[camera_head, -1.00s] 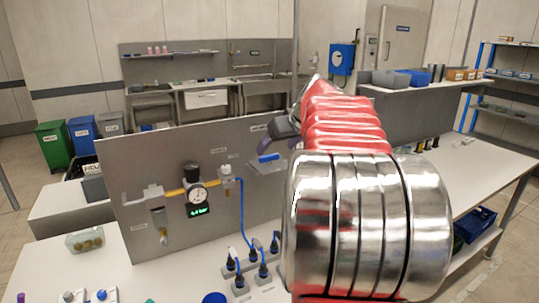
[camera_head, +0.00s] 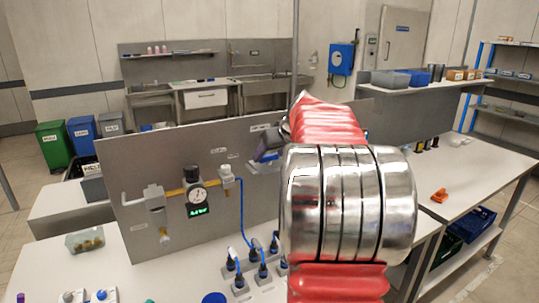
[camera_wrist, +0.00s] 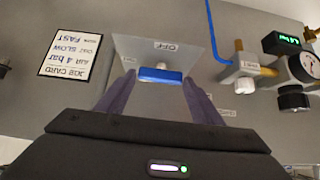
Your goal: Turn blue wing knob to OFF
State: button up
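The blue wing knob (camera_wrist: 160,75) shows in the wrist view, its bar lying crosswise in the picture, on a light grey plate (camera_wrist: 135,47) with an upside-down OFF label (camera_wrist: 165,46). My gripper (camera_wrist: 158,78) is open, with its two dark fingers apart on either side of the knob. I see a gap between each finger and the bar; how far the tips reach in depth is unclear. In the head view the knob (camera_head: 266,157) is a small blue patch on the grey panel, beside my red and silver arm, which covers much of that area.
The grey upright panel (camera_head: 135,222) also carries a pressure gauge (camera_head: 198,200) with a green display and a blue hose (camera_head: 243,210). Several black plugs with blue cables stand below it. A job card (camera_wrist: 78,55) hangs beside the plate in the wrist view.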

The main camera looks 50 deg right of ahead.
jog(key=c, duration=0.6)
jog(key=shift+a, duration=0.2)
jog(key=shift+c, duration=0.5)
jog(key=shift+d, duration=0.1)
